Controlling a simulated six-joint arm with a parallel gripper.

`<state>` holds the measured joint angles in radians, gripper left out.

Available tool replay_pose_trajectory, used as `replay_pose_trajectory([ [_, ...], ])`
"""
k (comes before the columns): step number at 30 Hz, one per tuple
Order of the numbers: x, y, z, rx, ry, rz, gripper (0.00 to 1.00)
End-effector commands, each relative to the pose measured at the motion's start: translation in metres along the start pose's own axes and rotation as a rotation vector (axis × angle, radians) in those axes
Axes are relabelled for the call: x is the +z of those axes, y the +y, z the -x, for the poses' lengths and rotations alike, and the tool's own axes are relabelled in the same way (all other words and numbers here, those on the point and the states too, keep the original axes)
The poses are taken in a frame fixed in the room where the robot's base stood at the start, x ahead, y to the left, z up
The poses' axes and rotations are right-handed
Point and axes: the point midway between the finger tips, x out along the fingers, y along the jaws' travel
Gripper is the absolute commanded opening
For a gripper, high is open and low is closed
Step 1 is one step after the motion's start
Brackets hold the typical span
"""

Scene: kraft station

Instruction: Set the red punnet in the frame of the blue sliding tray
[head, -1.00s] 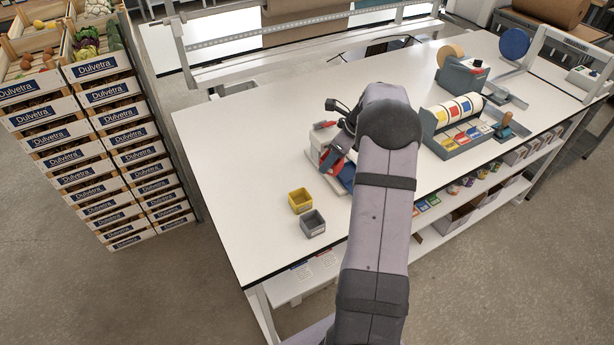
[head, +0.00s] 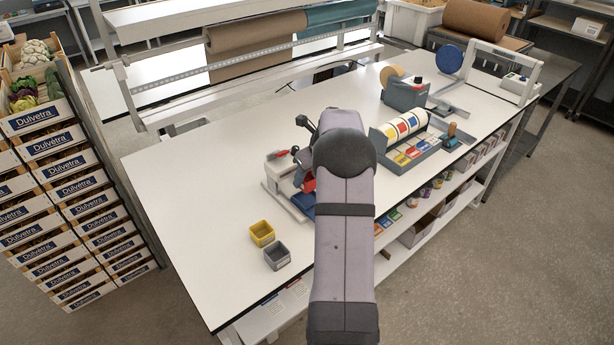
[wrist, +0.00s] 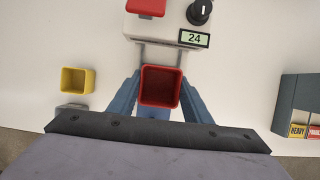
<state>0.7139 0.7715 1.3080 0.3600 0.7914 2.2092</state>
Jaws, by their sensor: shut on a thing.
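The red punnet (wrist: 160,87) is an open, empty square tub between the blue-grey fingers of my gripper (wrist: 160,98), which is shut on it. In the head view a small part of the red punnet (head: 309,184) shows beside my wrist. The blue sliding tray (head: 303,203) shows partly below it, at the front of a white machine (head: 278,172). In the wrist view two metal rails run from the machine towards the punnet, and a bit of blue shows below it. The punnet and my arm hide most of the tray; I cannot tell whether they touch.
The machine has a red block, a black knob and a display (wrist: 195,38) reading 24. A yellow bin (head: 262,233) and a grey bin (head: 277,256) stand at the table's front left. A label dispenser (head: 405,135) stands to the right. The table's left side is clear.

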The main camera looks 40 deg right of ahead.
Motion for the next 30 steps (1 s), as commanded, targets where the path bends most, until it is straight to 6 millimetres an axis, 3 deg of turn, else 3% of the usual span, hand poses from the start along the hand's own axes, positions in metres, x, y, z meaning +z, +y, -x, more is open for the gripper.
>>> replay_pose_trajectory([
  [15,-0.015,0.000,-0.035,0.000,0.000,0.001,0.23],
  [30,-0.019,0.000,-0.045,0.000,0.000,0.002,0.23],
])
